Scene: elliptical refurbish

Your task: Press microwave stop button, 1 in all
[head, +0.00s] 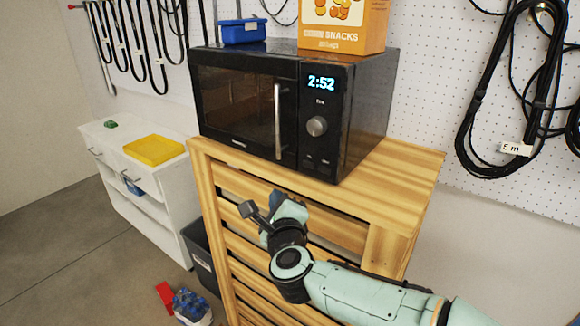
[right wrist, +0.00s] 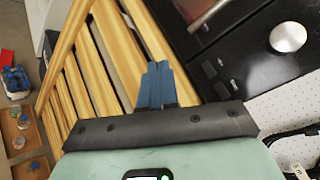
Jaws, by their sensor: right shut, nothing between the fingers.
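The black microwave (head: 237,103) stands on a slatted wooden stand, its door closed and its display reading 2:52. Its control panel has a round silver knob (head: 316,126) with small dark buttons (head: 318,160) below it. In the right wrist view the knob (right wrist: 288,37) is at the upper right and the dark buttons (right wrist: 214,79) are right of my fingers; their labels are too small to read. My right gripper (right wrist: 157,68) is shut and empty, its blue fingers together beside the panel's lower edge. In the head view the right gripper (head: 262,212) is below the microwave, in front of the stand. My left gripper is not in view.
The wooden stand (head: 405,165) carries the microwave. A blue bin (head: 242,31) and an orange snack box (head: 343,22) sit on top of the microwave. A white cabinet with a yellow tray (head: 153,150) is at left. Cables (head: 487,120) hang on the pegboard at right.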

